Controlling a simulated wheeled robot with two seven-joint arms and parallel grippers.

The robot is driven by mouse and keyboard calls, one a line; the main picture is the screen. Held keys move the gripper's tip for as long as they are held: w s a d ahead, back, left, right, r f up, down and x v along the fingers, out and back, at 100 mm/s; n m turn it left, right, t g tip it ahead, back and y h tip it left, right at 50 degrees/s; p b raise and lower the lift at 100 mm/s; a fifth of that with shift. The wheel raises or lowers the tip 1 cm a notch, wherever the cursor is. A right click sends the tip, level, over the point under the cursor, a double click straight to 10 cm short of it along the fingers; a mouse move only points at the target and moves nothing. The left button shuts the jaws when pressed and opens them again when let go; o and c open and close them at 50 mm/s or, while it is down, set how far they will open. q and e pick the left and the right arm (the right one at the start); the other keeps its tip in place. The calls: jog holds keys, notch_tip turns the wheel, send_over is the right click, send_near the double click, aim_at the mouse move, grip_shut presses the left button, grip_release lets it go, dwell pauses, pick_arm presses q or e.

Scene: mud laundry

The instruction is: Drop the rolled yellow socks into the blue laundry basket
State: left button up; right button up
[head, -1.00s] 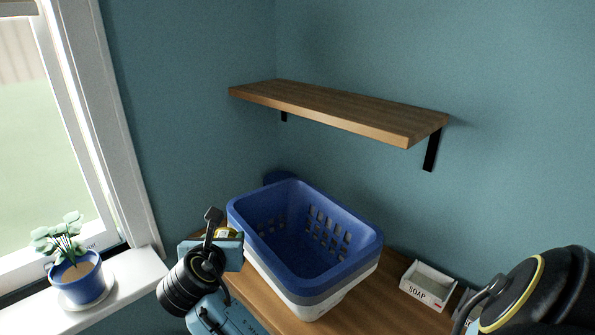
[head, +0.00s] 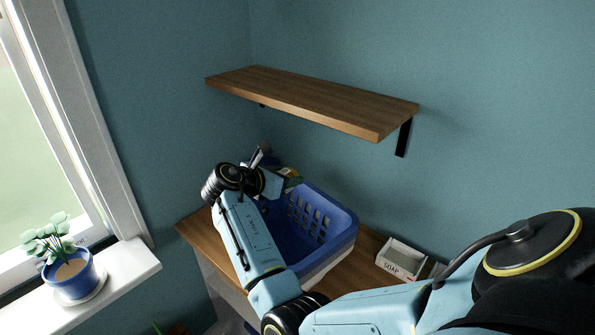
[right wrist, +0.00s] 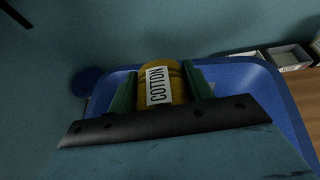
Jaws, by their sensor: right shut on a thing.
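The blue laundry basket (head: 338,222) stands on the wooden counter, on top of paler baskets, and my right arm covers its left part. In the right wrist view its blue rim (right wrist: 250,72) shows around and beyond my gripper. My right gripper (head: 287,178) is at the far left part of the basket, above its rim as far as I can tell. It is shut on the rolled yellow socks (right wrist: 176,82), which carry a white COTTON label. The green fingers (right wrist: 161,90) press on both sides of the roll. My left gripper is not in view.
A wooden shelf (head: 315,103) juts from the wall above the basket. A soap box (head: 402,258) stands right of the basket on the counter (head: 199,236). A potted plant (head: 69,272) stands on the window sill at left.

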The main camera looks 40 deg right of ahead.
jog(key=shift+s+d, duration=0.1)
jog(key=shift+d, duration=0.05)
jog(key=shift+f, duration=0.55)
notch_tip(320, 180, down, 3)
jog(key=f+b, duration=0.2)
jog(key=b, duration=0.1)
jog(key=shift+r, duration=0.1)
jog(key=o, duration=1.1)
jog(key=shift+c, duration=0.2)
